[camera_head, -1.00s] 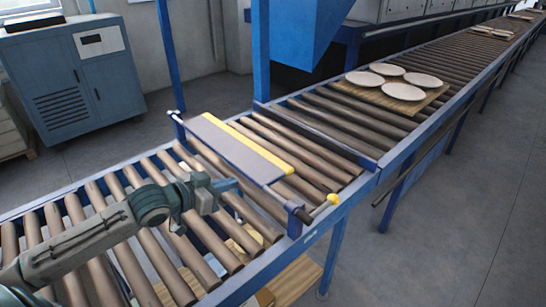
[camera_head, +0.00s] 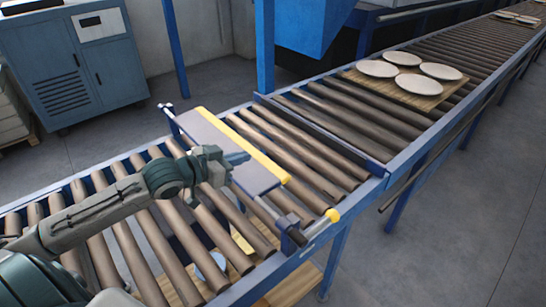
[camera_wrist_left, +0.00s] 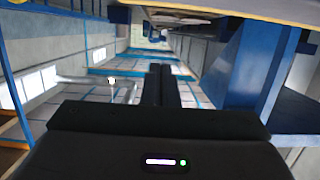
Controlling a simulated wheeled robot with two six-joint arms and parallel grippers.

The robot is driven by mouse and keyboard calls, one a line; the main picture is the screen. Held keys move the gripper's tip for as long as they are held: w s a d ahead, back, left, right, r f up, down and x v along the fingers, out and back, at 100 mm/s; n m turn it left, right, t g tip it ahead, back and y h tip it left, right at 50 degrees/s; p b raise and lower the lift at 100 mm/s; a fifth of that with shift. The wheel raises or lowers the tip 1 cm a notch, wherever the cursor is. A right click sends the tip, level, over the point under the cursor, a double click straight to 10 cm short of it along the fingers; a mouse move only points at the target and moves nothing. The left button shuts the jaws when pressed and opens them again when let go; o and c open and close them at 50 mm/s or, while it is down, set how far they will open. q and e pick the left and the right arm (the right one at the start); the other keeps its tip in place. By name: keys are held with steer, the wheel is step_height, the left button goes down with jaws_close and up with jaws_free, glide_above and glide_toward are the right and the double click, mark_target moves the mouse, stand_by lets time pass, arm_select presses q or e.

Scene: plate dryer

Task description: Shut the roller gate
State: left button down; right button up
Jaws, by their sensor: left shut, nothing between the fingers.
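The roller gate (camera_head: 215,140) is a grey panel with a yellow edge. The panel stands tilted up off the rollers. My left gripper (camera_head: 238,158) is shut and empty, with its tips at the panel's near half. I cannot tell whether they touch it. Its closed fingers (camera_wrist_left: 161,85) show in the left wrist view. A pale edge along the top of that view may be the gate. My right gripper is not in view.
A wooden board (camera_head: 412,82) with several plates lies on the rollers beyond the gate. A blue post (camera_head: 265,48) and blue housing stand at the far side. A teal cabinet (camera_head: 68,65) stands at the back left. Rollers just past the gate are bare.

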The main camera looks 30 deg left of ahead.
arm_select(q)
steer(key=shift+s+r, duration=0.15)
steer(key=shift+s, duration=0.25)
steer(key=shift+w+d+f, duration=0.1)
steer(key=shift+w+f, duration=0.15)
steer(key=shift+w, duration=0.45)
steer(key=shift+x, duration=0.95)
glide_above(269, 166)
steer(key=shift+s+d+f+p, duration=0.1)
steer(key=shift+s+f+p, duration=0.15)
steer(key=shift+f, duration=0.45)
step_height(269, 166, down, 3)
steer(key=shift+w+f+p, duration=0.15)
steer(key=shift+f+p, duration=0.05)
steer(key=shift+p, duration=0.15)
steer(key=shift+f, duration=0.4)
